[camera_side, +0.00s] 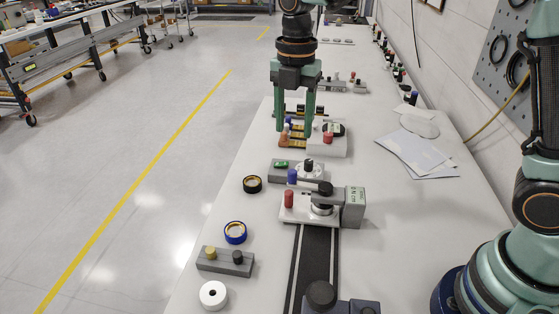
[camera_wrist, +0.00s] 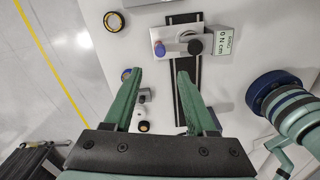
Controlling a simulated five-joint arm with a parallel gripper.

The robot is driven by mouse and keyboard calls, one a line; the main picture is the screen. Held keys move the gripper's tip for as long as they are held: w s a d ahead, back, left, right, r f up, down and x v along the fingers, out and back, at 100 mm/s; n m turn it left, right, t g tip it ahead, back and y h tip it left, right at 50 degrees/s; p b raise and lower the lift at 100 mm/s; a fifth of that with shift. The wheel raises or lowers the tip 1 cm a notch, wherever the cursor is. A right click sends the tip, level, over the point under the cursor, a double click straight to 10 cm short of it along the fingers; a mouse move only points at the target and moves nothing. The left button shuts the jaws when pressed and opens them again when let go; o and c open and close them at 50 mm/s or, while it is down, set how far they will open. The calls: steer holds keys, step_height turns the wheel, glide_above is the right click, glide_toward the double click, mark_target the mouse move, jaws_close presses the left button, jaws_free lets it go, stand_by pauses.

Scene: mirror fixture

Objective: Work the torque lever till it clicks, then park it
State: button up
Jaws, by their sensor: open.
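The torque fixture has a white plate (camera_side: 300,212) carrying a red knob (camera_side: 289,198), a black lever-like part with a round pivot (camera_side: 322,209), and a grey box (camera_side: 354,207) with a green readout. In the wrist view, the grey box (camera_wrist: 215,42) reads about "0 N cm", and the black lever part (camera_wrist: 178,37) lies beside a purple knob (camera_wrist: 159,49). My gripper (camera_side: 294,128) is open and empty, pointing down behind the fixture in the side view. Its green fingers also show in the wrist view (camera_wrist: 160,72), spread apart and touching nothing visible.
A dark rail (camera_side: 314,268) runs along the white table from the fixture. Another arm (camera_side: 500,270) stands at the right. Papers (camera_side: 415,155) lie right.

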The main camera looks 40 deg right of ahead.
mark_target(292, 171)
step_height(292, 171, down, 12)
stand_by(0.5)
jaws_close()
steer(key=shift+r, duration=0.1)
stand_by(1.2)
